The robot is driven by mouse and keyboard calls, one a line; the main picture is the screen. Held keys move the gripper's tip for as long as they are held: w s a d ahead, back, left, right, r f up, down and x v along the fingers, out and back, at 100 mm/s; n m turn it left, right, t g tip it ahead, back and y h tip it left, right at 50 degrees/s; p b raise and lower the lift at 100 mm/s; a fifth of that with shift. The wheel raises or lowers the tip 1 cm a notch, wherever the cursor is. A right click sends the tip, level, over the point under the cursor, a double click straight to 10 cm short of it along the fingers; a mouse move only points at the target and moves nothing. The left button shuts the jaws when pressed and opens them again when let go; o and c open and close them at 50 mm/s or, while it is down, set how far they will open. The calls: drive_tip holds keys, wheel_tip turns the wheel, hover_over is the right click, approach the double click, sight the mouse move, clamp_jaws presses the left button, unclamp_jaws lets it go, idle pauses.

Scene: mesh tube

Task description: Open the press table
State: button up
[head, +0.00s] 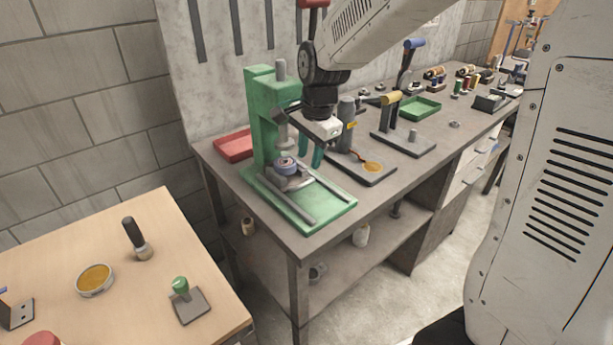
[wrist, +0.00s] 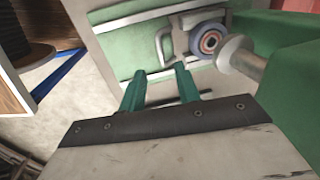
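The green press (head: 262,120) stands at the near left corner of the grey workbench. Its sliding table (head: 291,182) sits under the ram (head: 286,142), between two rails on the green base (head: 330,200). A blue-rimmed round piece (head: 285,165) lies on the table. In the wrist view the table has a pale handle (wrist: 165,45), beside the blue-rimmed piece (wrist: 208,40) and the ram (wrist: 238,58). My gripper (wrist: 162,75) has its two green fingers apart, with nothing seen between them. The fingertips are just short of the handle in the picture. Contact cannot be seen.
A red tray (head: 234,146) lies behind the press. A flat dark plate with an amber disc (head: 372,167) lies to its right, with a yellow-handled tool (head: 391,98) beyond. A wooden table (head: 120,270) with small tools is at the left front. Floor shows before the bench.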

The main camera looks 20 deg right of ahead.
sight(306, 184)
drive_tip(key=f, duration=0.2)
drive_tip(key=w+f, duration=0.1)
drive_tip(key=f, duration=0.4)
drive_tip(key=shift+w+a+f, duration=0.15)
drive_tip(key=shift+a+f, duration=0.05)
drive_tip(key=shift+f, duration=0.1)
clamp_jaws()
